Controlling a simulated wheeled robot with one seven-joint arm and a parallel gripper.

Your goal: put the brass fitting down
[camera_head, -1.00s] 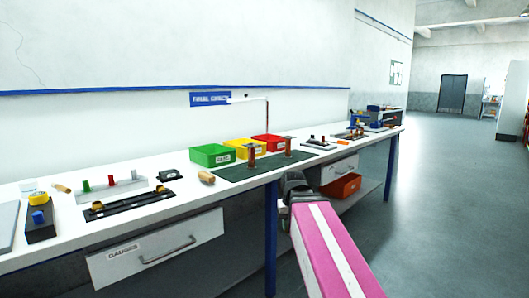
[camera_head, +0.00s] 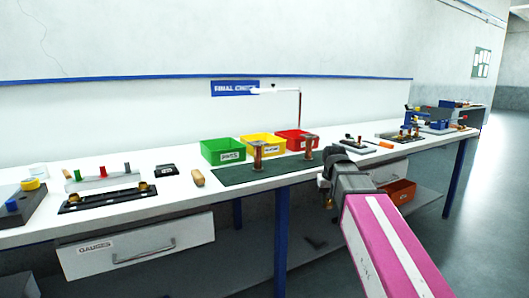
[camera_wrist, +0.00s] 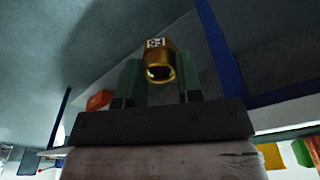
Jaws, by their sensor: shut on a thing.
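The brass fitting (camera_wrist: 160,66) is between the two green fingers of my gripper (camera_wrist: 159,82) in the wrist view. It has a small white marked label on one side and a hollow end. In the head view my gripper (camera_head: 327,187) is in front of the bench's front edge, right of the green mat, with the floor and lower shelf behind it. A small brassy bit of the fitting (camera_head: 329,203) shows just below the jaws. The fitting is off the bench; its far side is hidden.
Green (camera_head: 223,150), yellow (camera_head: 262,144) and red (camera_head: 296,139) bins stand behind a dark green mat (camera_head: 235,176) bearing two copper-coloured posts. Gauges and fixtures stand left and right on the white bench (camera_head: 185,205). An orange bin (camera_head: 400,191) is below. Floor at right is clear.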

